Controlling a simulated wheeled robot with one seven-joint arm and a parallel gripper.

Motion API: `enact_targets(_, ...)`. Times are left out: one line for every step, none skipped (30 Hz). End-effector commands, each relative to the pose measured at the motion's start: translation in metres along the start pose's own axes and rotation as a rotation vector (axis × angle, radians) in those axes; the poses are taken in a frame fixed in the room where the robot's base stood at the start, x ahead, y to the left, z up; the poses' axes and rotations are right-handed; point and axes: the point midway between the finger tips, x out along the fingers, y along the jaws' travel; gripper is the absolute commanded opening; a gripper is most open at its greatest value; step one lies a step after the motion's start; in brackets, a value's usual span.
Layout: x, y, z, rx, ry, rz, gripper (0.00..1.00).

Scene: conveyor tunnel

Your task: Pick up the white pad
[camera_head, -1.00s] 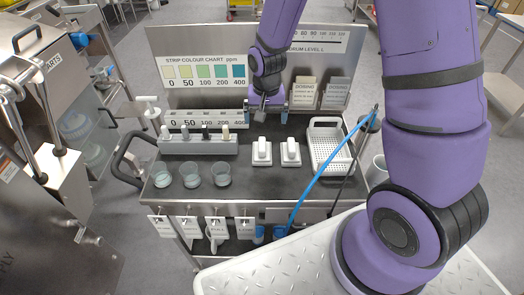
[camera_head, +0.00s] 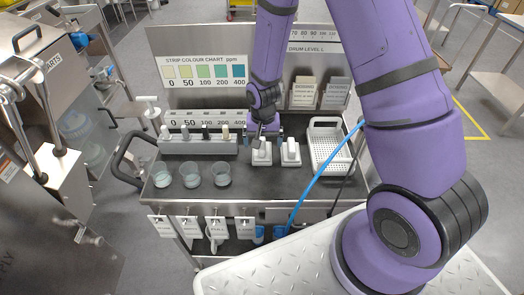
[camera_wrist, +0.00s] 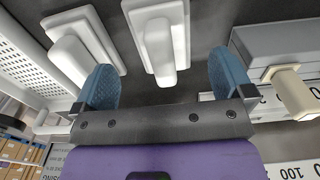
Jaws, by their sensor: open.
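Two white pads with raised grips lie side by side on the dark cart top. The left white pad (camera_head: 262,159) is partly hidden by my gripper (camera_head: 264,138). The right white pad (camera_head: 290,153) lies beside it. In the wrist view my gripper (camera_wrist: 165,76) is open, with a blue fingertip on each side. One white pad (camera_wrist: 158,38) shows ahead, between the fingertips' lines, with nothing gripped. The other white pad (camera_wrist: 85,42) is to the left, partly behind the left fingertip. I cannot tell whether a fingertip touches either pad.
A grey block with several pegs (camera_head: 190,146) stands left of the pads, close to the right fingertip in the wrist view. A white perforated basket (camera_head: 330,148) stands right. Several clear cups (camera_head: 191,175) stand front left. A colour chart panel (camera_head: 204,74) rises behind.

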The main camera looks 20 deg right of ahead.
Motion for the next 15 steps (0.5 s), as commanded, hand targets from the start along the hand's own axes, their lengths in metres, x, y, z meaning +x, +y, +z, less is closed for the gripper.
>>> enact_targets(0.008,-0.001,0.001,-0.001,-0.003,0.001,0.99)
enact_targets(0.012,-0.002,0.001,-0.002,-0.003,0.002,0.99)
enact_targets(0.017,-0.003,0.001,-0.002,-0.003,0.002,0.99)
enact_targets(0.021,-0.003,0.001,-0.001,-0.003,0.002,0.99)
enact_targets(0.025,-0.003,0.001,0.0,-0.003,0.001,0.99)
enact_targets(0.029,-0.003,0.001,0.0,-0.002,0.002,0.99)
enact_targets(0.032,-0.003,0.001,0.0,-0.003,0.002,0.99)
enact_targets(0.035,-0.003,0.001,0.0,-0.003,0.002,0.99)
enact_targets(0.037,-0.003,0.0,0.0,-0.002,0.001,0.99)
enact_targets(0.038,-0.003,0.0,0.0,-0.001,0.001,0.99)
enact_targets(0.039,-0.003,0.0,-0.001,-0.001,0.0,0.99)
enact_targets(0.04,-0.003,0.0,-0.001,0.0,0.0,0.99)
enact_targets(0.041,-0.003,0.0,0.0,0.0,0.0,0.99)
enact_targets(0.041,-0.003,0.0,0.0,0.0,0.0,0.99)
enact_targets(0.041,-0.003,0.0,0.0,0.0,0.0,0.99)
